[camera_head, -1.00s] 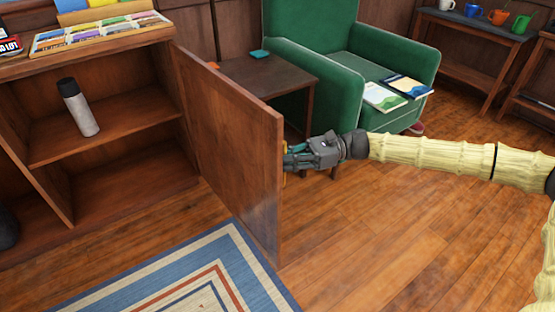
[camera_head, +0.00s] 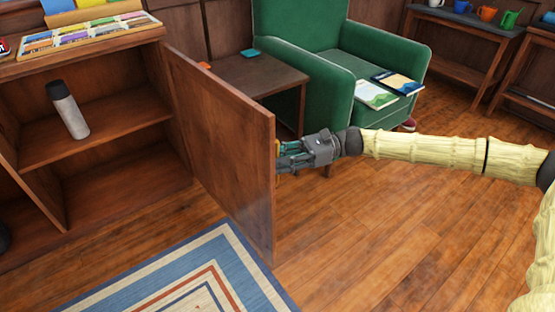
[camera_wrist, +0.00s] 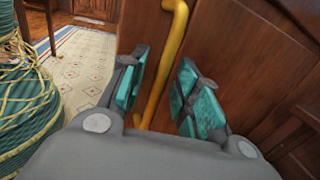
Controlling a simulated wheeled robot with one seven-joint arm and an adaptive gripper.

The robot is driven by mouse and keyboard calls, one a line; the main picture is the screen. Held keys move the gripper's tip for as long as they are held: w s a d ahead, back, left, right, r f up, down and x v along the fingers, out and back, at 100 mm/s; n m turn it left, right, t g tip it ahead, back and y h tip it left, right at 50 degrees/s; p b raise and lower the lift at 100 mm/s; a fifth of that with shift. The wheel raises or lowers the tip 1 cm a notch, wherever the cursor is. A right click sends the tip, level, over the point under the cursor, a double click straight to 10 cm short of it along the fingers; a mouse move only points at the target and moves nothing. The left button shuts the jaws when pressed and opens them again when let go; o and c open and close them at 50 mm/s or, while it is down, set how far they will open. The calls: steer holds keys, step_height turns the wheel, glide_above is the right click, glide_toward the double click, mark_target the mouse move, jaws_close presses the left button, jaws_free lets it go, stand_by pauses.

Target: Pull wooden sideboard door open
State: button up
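The wooden sideboard (camera_head: 100,188) stands at the left in the head view. Its door (camera_head: 222,140) stands wide open, swung out from the cabinet front, so the shelves inside show. My gripper (camera_head: 282,158) is at the door's outer face near its free edge. In the wrist view a yellow bar handle (camera_wrist: 172,50) on the door (camera_wrist: 225,45) runs between my gripper's (camera_wrist: 162,95) teal-padded fingers. The fingers are apart, with a gap visible on the handle's right side. I cannot tell whether the left pad touches it.
A patterned rug (camera_head: 190,275) lies before the sideboard. A small side table (camera_head: 255,75) and a green armchair (camera_head: 345,60) stand behind the door. Bare floor (camera_head: 400,230) is free at the right.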

steer(key=v, duration=1.1)
steer(key=shift+d, duration=0.3)
steer(key=shift+a, duration=0.1)
